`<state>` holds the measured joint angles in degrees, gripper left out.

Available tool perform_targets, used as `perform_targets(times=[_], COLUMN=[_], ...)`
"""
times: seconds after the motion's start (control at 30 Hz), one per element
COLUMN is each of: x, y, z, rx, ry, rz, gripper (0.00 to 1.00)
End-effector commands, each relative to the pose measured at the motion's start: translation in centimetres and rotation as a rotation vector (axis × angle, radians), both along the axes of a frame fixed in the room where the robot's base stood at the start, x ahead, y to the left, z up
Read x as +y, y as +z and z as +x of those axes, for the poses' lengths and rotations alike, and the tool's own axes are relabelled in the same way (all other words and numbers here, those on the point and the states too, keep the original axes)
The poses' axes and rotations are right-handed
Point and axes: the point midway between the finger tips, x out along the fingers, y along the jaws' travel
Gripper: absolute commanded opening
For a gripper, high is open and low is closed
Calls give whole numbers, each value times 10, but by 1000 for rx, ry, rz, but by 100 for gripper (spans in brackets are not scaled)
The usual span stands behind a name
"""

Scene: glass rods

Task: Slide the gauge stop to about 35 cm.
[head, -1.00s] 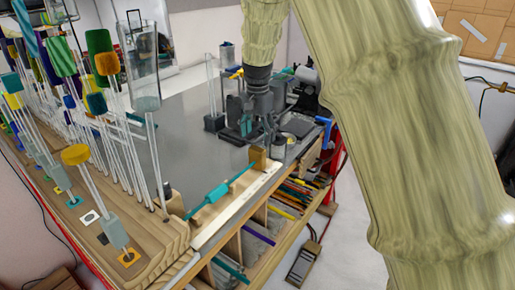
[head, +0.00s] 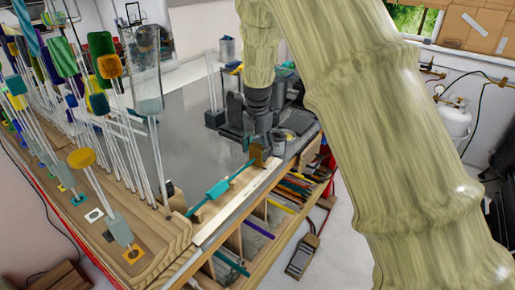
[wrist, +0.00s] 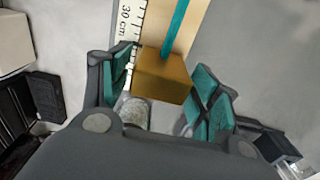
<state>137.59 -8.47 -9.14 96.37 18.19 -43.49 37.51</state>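The gauge stop is an ochre-brown block (head: 257,154) at the far end of a pale gauge board (head: 228,213) along the bench edge. It also shows in the wrist view (wrist: 162,78), beside a white scale (wrist: 127,22) whose "30 cm" mark is above and left of it. A teal rod (head: 238,173) with a thicker teal part (head: 217,190) lies along the board, its far end at the stop. My gripper (head: 264,143) is down at the stop. In the wrist view my gripper (wrist: 164,77) is open, teal-padded fingers either side of the block, with gaps visible.
Tall clear rods with coloured ends (head: 88,130) stand in a wooden rack at left. Dark equipment (head: 236,120) stands on the grey bench (head: 185,125) behind my gripper. Shelves of coloured rods (head: 290,190) lie below the bench edge.

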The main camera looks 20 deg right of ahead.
Motion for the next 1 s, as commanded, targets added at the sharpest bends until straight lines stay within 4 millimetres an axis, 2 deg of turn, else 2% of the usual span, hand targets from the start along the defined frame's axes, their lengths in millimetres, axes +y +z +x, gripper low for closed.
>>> perform_targets(times=[0.03,0.2,0.27,0.37,0.6,0.87,0.9,1.0], x=[0,0,0,-2,-23,-24,-24,-24], y=[0,0,0,1,1,1,1,1], z=[0,0,0,2,19,19,19,19], rx=[0,0,0,-1,-2,-1,-1,-1], ry=[0,0,0,0,-1,0,0,0], rz=[0,0,0,1,0,0,0,-1], gripper=[46,15,7,7,7,7,57,71])
